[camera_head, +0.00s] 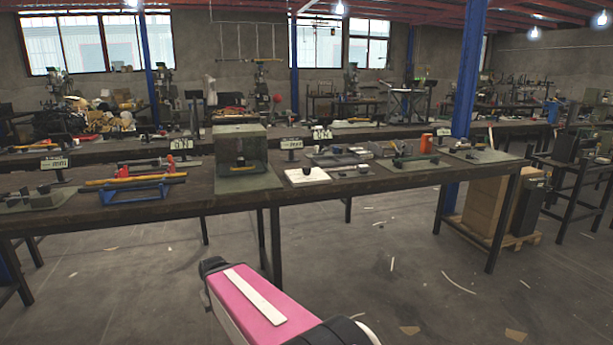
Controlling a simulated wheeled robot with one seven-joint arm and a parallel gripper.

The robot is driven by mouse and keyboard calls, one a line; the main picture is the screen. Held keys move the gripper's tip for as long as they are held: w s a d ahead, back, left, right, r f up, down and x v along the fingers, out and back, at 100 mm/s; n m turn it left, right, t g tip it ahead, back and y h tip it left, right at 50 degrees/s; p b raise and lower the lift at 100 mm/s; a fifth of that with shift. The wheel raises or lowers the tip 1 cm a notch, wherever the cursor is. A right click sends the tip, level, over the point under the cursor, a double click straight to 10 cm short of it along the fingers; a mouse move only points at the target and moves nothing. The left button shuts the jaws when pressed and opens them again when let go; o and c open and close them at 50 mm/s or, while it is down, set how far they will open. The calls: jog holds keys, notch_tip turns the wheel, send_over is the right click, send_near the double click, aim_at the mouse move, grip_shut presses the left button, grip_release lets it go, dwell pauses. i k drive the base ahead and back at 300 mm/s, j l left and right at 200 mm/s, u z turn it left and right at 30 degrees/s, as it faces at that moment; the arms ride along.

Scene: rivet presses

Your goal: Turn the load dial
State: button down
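Small black knobs (307,170) sit on a white plate (318,176) near the front of the long dark workbench. One of them may be the load dial, but at this size I cannot tell. A grey-green box-like housing (240,130) stands left of the plate on a green mat (248,183). Its inside is dim and no dial can be made out there. My pink and black arm shows at the bottom middle, in front of and below the bench edge. My gripper cannot be seen, and nothing on the bench is touched by the arm.
The workbench (190,199) crosses the view, with blue-and-yellow tooling (135,192) at left and an orange canister (426,144) at right. Cardboard boxes (487,206) stand on a pallet below the right end. A blue post (467,70) rises behind. Floor in front is mostly clear.

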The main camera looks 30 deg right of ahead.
aim_at(306, 170)
jog(key=i+l+z, duration=0.1)
jog(key=z, duration=0.75)
